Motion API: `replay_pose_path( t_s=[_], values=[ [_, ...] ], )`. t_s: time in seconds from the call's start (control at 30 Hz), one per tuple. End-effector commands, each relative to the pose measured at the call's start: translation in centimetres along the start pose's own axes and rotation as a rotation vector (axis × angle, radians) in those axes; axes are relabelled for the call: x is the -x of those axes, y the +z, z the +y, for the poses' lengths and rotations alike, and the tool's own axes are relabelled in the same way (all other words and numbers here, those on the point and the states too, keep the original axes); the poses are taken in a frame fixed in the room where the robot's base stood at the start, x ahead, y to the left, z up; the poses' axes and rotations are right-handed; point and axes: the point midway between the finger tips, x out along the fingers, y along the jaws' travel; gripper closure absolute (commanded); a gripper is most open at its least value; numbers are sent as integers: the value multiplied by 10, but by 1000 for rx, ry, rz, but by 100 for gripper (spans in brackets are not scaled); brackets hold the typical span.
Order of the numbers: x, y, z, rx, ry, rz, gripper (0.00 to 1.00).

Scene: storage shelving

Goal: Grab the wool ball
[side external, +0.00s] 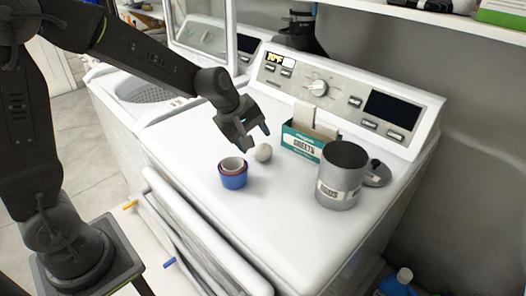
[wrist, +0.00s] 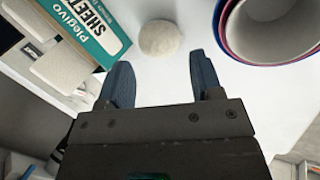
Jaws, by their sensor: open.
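The wool ball (side external: 263,152) is small, round and off-white. It rests on the white top of the dryer, between a blue cup and a teal box. It also shows in the wrist view (wrist: 160,40) at the top centre, just beyond my fingertips. My gripper (side external: 258,137) is above and close to the ball, tilted downward. In the wrist view my gripper (wrist: 163,75) has its two blue-grey fingers apart with nothing between them. The ball is fully visible there, and no contact shows.
Nested cups, blue outside (side external: 233,180), stand left of the ball. A teal box of dryer sheets (side external: 301,148) stands right of it. Beyond is a grey metal canister (side external: 341,178) with a dark lid (side external: 377,173) beside it. The control panel (side external: 345,95) rises behind. The front of the top is clear.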

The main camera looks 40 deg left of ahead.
Motion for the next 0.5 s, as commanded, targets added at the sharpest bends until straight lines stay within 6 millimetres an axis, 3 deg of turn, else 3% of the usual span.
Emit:
replay_pose_path(
  t_s=[0.3,0.5],
  values=[
    [-43,4,1,-2,-4,-2,40],
    [-51,3,1,-1,-1,1,40]
  ],
)
